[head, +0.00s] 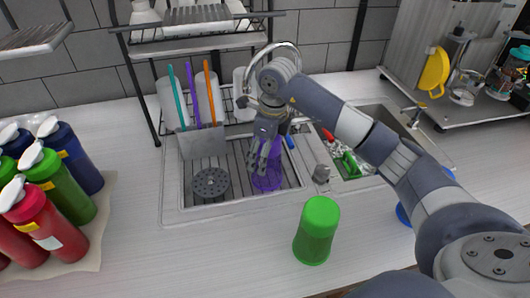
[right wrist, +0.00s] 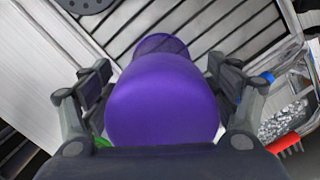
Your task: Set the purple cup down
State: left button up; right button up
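The purple cup (head: 272,157) is over the ribbed drain tray (head: 233,186) left of the sink, in the head view. My right gripper (head: 263,158) reaches down on it from above, with grey fingers along its sides. In the right wrist view the rounded purple cup (right wrist: 162,100) fills the space between the two fingers of the right gripper (right wrist: 162,80), which lie close against it. A darker, see-through purple patch shows beyond it over the bars. I cannot tell whether the cup's far end touches the tray. My left gripper is not in view.
A green cup (head: 317,230) stands on the counter in front of the tray. Colored bottles (head: 60,160) stand at left. A holder with sticks (head: 202,140) and a round black drain disc (head: 211,183) are beside the cup. The faucet (head: 277,47) and sink (head: 375,125) are close to my right arm.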

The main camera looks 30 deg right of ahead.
jog(key=r, duration=0.3)
jog(key=r+b, duration=0.1)
jog(key=r, duration=0.3)
jog(key=s+d+r+b, duration=0.1)
jog(key=r, duration=0.3)
jog(key=shift+r, duration=0.6)
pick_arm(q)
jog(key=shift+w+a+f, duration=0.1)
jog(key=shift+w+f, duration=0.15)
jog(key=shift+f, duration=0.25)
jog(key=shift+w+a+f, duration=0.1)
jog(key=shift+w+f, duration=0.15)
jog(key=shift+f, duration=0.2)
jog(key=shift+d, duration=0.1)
